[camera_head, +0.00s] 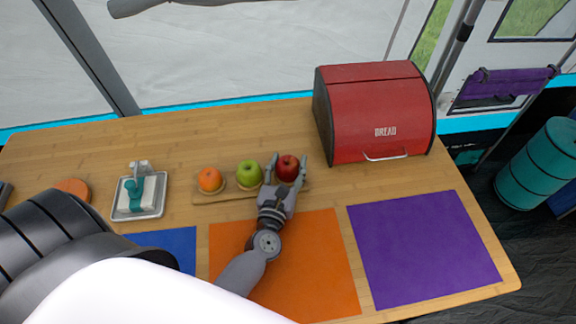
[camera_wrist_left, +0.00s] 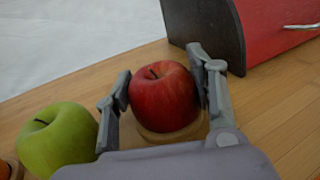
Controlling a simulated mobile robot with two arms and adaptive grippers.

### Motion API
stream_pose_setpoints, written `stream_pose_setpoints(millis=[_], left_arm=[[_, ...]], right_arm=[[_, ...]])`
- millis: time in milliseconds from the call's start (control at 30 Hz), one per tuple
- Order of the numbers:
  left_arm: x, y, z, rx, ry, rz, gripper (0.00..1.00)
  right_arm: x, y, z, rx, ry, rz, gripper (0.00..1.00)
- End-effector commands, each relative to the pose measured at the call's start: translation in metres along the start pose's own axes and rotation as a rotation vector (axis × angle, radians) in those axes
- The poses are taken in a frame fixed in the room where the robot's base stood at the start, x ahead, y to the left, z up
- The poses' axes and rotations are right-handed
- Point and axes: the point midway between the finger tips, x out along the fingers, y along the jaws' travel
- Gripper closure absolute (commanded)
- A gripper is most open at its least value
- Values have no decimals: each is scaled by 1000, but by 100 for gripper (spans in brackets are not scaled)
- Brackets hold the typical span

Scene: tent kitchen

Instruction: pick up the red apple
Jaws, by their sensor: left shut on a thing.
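The red apple (camera_head: 287,168) is at the right end of a wooden fruit board on the table. My left gripper (camera_head: 286,172) is shut on it, with one finger on each side. In the left wrist view the apple (camera_wrist_left: 164,96) sits between the two fingers (camera_wrist_left: 163,92), over a round wooden spot of the board (camera_wrist_left: 172,135). I cannot tell whether the apple still touches the board. My right gripper is not in view.
A green apple (camera_head: 249,173) and an orange (camera_head: 209,179) sit left of the red apple. A red bread box (camera_head: 372,112) stands at the back right. Orange (camera_head: 325,265) and purple (camera_head: 420,250) mats lie in front. A small tray (camera_head: 122,210) is at the left.

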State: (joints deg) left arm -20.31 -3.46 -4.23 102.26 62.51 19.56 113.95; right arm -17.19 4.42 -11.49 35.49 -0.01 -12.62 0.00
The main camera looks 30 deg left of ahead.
Motion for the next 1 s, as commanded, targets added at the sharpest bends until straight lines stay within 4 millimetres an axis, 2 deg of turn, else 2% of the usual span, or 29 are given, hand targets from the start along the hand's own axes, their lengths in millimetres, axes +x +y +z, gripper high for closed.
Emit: stream_pose_setpoints(millis=[167, 367, 567, 800, 1000], left_arm=[[0, 0, 8, 0, -1, 0, 80], [0, 0, 32, 1, -1, 1, 80], [0, 0, 72, -2, -1, 1, 80], [0, 0, 130, -1, 0, 1, 80], [0, 0, 168, 0, -1, 1, 80]], right_arm=[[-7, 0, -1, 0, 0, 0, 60], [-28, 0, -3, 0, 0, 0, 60], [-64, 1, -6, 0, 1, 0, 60], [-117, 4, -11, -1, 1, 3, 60], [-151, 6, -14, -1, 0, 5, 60]])
